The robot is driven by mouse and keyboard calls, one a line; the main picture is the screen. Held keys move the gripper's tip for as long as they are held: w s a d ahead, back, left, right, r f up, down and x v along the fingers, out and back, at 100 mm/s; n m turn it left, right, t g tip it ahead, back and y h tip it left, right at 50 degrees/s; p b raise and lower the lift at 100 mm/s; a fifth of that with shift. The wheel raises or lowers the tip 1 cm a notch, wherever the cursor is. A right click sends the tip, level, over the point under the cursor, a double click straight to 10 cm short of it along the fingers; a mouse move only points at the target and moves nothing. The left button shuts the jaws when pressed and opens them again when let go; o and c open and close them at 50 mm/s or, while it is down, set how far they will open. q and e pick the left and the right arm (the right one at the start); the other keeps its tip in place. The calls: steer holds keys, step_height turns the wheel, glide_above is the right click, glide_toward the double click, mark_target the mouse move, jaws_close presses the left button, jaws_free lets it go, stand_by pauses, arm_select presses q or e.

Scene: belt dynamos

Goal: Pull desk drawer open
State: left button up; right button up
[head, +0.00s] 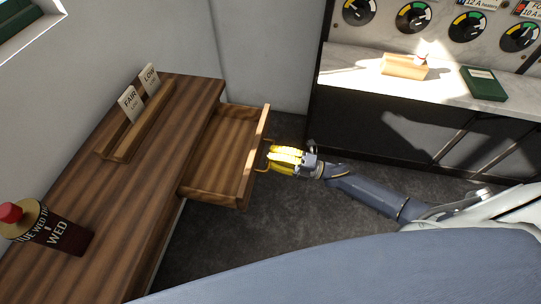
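The wooden desk (85,190) stands on the left. Its drawer (220,150) is pulled out to the right, and the inside looks empty. A thin brass-coloured handle (265,155) is on the drawer's front. My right gripper (272,156), with yellow fingers, is at the handle, its fingertips touching or very near it. Whether the fingers are closed around the handle is too small to tell. My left gripper is not in view.
On the desk are a wooden card holder (137,128) with "FAIR" and "LOW" cards and a dark red-capped container (52,228). A counter with dials (413,17), a wooden block (404,67) and a green book (483,83) is at the back right. Dark floor (285,220) lies open between.

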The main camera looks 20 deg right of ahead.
steer(key=o, duration=0.4)
steer(key=shift+c, duration=0.2)
steer(key=v, duration=1.2)
steer(key=shift+w+f, duration=0.1)
